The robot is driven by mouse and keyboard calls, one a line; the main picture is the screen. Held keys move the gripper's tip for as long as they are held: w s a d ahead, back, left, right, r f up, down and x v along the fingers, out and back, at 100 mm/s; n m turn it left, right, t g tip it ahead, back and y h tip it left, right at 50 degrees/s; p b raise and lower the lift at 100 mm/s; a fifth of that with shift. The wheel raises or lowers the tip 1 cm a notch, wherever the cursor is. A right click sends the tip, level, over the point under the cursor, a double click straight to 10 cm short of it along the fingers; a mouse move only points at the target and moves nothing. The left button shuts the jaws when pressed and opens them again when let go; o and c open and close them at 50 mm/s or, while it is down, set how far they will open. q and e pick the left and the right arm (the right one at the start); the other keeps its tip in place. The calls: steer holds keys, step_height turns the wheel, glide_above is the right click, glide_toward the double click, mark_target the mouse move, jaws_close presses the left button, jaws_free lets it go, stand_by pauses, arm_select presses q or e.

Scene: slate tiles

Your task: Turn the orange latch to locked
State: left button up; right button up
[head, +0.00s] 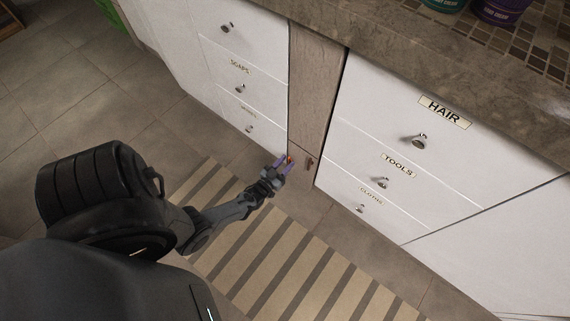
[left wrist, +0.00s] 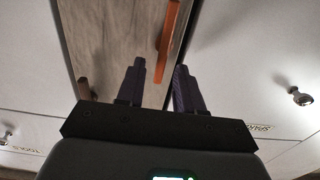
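The orange latch (head: 290,158) is on the narrow wooden panel between the white drawer fronts, near the panel's left edge. In the left wrist view the latch (left wrist: 172,28) is a long bar, roughly along the panel's edge. My left gripper (head: 284,166) is in front of the panel at the latch. Its two purple fingers (left wrist: 160,82) are apart, with nothing gripped between them. The latch lies beyond the fingertips, over the gap in that view; I cannot tell whether they touch. My right gripper is not in view.
A small brown handle (head: 310,162) is on the panel, right of the latch. White drawers with knobs flank it, one labelled HAIR (head: 445,112). A stone countertop (head: 400,50) is above. A striped rug (head: 290,265) lies on the tiled floor.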

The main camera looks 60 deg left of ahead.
arm_select(q)
jaws_close()
steer(key=shift+m, duration=0.3)
steer(key=m, duration=0.3)
steer(key=d+m, duration=0.1)
steer(key=shift+w+f, duration=0.15)
steer(key=shift+w, duration=0.1)
steer(key=shift+w+d+f+m, duration=0.1)
steer(key=shift+d+f+m, duration=0.25)
steer(key=shift+m, duration=1.85)
steer(key=shift+w+d+f+m, duration=0.1)
steer(key=shift+f+m, duration=0.35)
steer(key=shift+m, duration=1.75)
steer(key=shift+w+d+f+m, duration=0.1)
steer(key=shift+d+f+m, duration=0.25)
steer(key=shift+m, duration=1.85)
steer(key=shift+a, duration=0.1)
